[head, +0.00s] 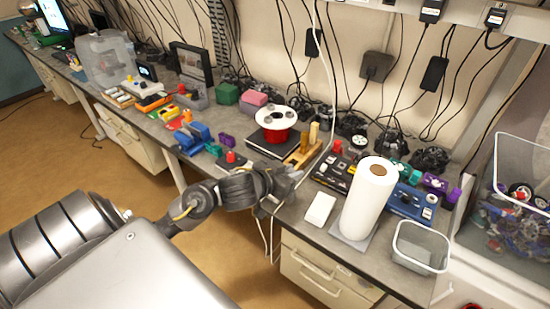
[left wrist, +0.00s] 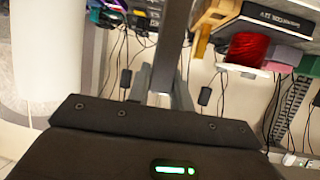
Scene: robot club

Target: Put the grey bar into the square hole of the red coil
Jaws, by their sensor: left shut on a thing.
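The red coil (head: 276,134) stands upright on a dark base (head: 262,146) on the bench, with a white flange (head: 268,119) on top. Its square hole is too small to make out. The coil also shows in the left wrist view (left wrist: 249,48), upside down at the upper right, beside a dark labelled base (left wrist: 277,18). My left gripper (head: 290,178) is over the bench's front edge, in front of the coil and apart from it. In the left wrist view it is shut on the grey bar (left wrist: 178,42), which sticks out past the fingers. My right gripper is not in view.
A wooden stand (head: 304,153) is just right of the coil. A paper roll (head: 368,200), a white box (head: 320,208) and a clear tub (head: 419,247) stand farther right. Blue blocks (head: 193,138) and small parts are left. Cables hang behind.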

